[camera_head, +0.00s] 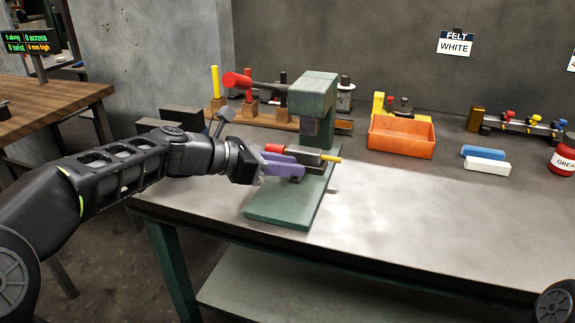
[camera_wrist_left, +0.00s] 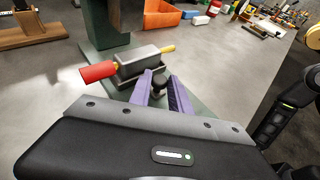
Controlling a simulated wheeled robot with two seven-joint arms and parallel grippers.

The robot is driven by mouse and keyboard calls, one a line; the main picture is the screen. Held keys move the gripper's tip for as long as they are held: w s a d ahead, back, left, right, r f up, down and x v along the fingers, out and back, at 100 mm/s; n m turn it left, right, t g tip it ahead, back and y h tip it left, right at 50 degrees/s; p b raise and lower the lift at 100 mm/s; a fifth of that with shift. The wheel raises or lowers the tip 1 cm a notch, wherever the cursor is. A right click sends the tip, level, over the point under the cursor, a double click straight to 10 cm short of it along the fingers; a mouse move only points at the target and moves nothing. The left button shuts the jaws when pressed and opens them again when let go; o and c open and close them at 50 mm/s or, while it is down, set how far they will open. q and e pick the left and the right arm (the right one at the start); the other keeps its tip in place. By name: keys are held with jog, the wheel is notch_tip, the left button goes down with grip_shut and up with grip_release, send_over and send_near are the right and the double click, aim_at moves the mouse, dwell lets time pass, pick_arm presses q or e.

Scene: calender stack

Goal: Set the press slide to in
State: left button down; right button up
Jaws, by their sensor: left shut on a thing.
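The press (camera_head: 318,95) is green, with a flat base plate (camera_head: 285,208), a column and an overhanging head. Its slide, a grey block (camera_head: 305,155), sits low on the press, with a red end (camera_head: 274,148) on the left and a yellow end (camera_head: 331,159) on the right. In the left wrist view the slide block (camera_wrist_left: 140,62) shows a dark knob (camera_wrist_left: 159,85) on its near side. My left gripper (camera_head: 297,168) has its purple fingers on either side of this knob and is shut on it. The fingers partly hide the knob. My right gripper is not in view.
A red-ended lever (camera_head: 237,80) sticks out left of the press head. Behind stands a wooden rack (camera_head: 250,110). An orange bin (camera_head: 402,137), blue and white blocks (camera_head: 487,166) and a red jar (camera_head: 564,155) are to the right. The bench's front right is clear.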

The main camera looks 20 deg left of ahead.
aim_at(298, 154)
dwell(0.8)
pick_arm(q)
jog(key=shift+w+r, duration=0.1)
jog(key=shift+w, duration=0.1)
jog(key=w+p, duration=0.3)
jog(key=shift+w+d+r, duration=0.1)
jog(key=shift+w, duration=0.55)
jog(key=c, duration=1.3)
grip_release()
jog(key=shift+w, duration=0.15)
